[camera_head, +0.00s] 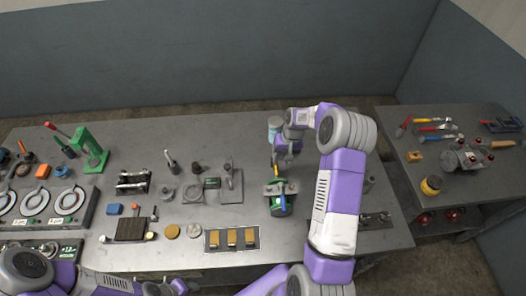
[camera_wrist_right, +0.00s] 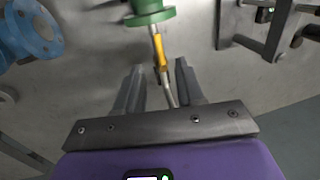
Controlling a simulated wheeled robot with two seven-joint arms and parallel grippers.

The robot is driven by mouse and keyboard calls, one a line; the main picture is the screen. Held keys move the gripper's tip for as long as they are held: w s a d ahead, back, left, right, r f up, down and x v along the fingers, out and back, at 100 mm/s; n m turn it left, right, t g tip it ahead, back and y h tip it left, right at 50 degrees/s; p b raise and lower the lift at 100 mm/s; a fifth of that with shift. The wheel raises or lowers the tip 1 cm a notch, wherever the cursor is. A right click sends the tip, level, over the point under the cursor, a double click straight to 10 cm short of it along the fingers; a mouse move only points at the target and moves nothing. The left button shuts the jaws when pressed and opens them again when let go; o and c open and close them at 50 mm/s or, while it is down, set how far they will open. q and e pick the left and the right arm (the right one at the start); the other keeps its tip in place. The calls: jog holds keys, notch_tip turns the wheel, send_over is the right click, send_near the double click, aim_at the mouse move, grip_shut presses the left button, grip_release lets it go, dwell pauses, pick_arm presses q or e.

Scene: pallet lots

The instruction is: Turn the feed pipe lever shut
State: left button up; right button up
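The feed pipe lever, a thin metal rod with a yellow section (camera_wrist_right: 160,52), extends from a green flanged fitting (camera_wrist_right: 150,12) in the right wrist view. In the head view the green fitting (camera_head: 278,208) stands on the table right of centre. My right gripper (camera_wrist_right: 160,85) is open, its two grey fingers apart, with the lever's rod lying between them in the picture. I cannot tell whether the fingers touch it. In the head view my right gripper (camera_head: 284,160) is just behind the green fitting. My left gripper (camera_head: 165,288) shows only partly at the bottom edge.
A blue flanged part (camera_wrist_right: 35,32) is left of the lever in the wrist view. A tray with brass blocks (camera_head: 232,239) and a grey stand (camera_head: 230,185) are to the left. A second table (camera_head: 400,185) with tools stands at the right.

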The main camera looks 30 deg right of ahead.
aim_at(277, 172)
jog(key=f, duration=0.4)
jog(key=a+f+p, duration=0.1)
jog(key=f, duration=0.1)
jog(key=shift+f, duration=0.15)
pick_arm(q)
jog(key=shift+s+r, duration=0.35)
jog(key=shift+r, duration=0.35)
pick_arm(e)
jog(key=shift+a+f, duration=0.1)
jog(key=shift+f, duration=0.1)
jog(key=shift+c, duration=0.8)
grip_shut()
